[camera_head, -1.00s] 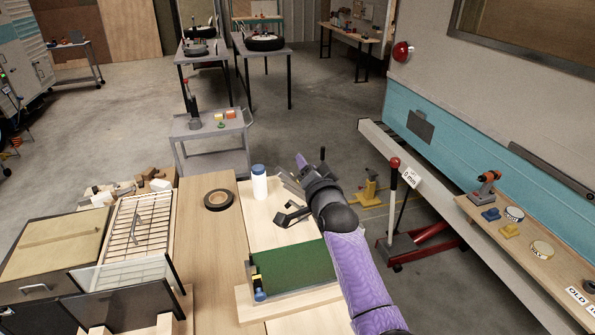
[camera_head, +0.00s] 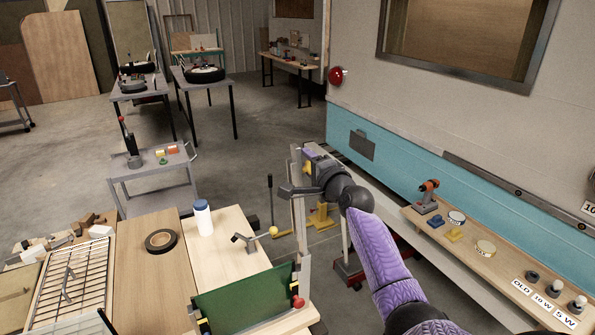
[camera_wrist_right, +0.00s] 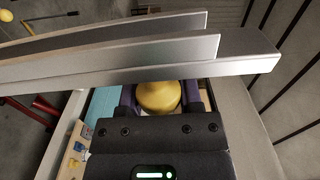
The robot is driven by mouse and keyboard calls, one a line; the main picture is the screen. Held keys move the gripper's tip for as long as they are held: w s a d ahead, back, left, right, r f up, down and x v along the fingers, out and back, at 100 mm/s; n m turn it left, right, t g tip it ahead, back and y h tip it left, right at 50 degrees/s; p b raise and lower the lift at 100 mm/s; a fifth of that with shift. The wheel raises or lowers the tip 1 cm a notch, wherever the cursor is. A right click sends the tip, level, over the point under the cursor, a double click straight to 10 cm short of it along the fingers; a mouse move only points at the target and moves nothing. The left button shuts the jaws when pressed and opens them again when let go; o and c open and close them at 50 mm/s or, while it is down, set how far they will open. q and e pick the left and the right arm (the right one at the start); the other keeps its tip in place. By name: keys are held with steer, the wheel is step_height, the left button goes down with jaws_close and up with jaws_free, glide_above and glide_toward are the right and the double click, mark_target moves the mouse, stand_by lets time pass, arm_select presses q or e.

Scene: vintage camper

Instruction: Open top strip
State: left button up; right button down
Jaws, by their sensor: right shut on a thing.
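My right gripper (camera_head: 308,154) is near the top of a pale, narrow upright strip (camera_head: 298,215) right of the wooden worktop. In the right wrist view its purple fingers (camera_wrist_right: 158,100) are shut on a rounded yellow knob (camera_wrist_right: 158,95). Long silver metal strips (camera_wrist_right: 150,58) cross the wrist view just beyond the knob. I cannot tell how the strips are joined. My left gripper is not in view.
A green panel (camera_head: 240,298) with a red knob (camera_head: 298,301) stands at the worktop's front right. A white bottle (camera_head: 203,220), a black tape roll (camera_head: 161,240) and a dark tool (camera_head: 243,241) are behind it. The camper's long shelf (camera_head: 455,245) lies to the right.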

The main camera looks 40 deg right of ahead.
steer(key=shift+s+d, duration=0.1)
steer(key=shift+d, duration=0.2)
steer(key=shift+c, duration=1.3)
jaws_free()
steer(key=p+v, duration=0.1)
steer(key=v, duration=0.9)
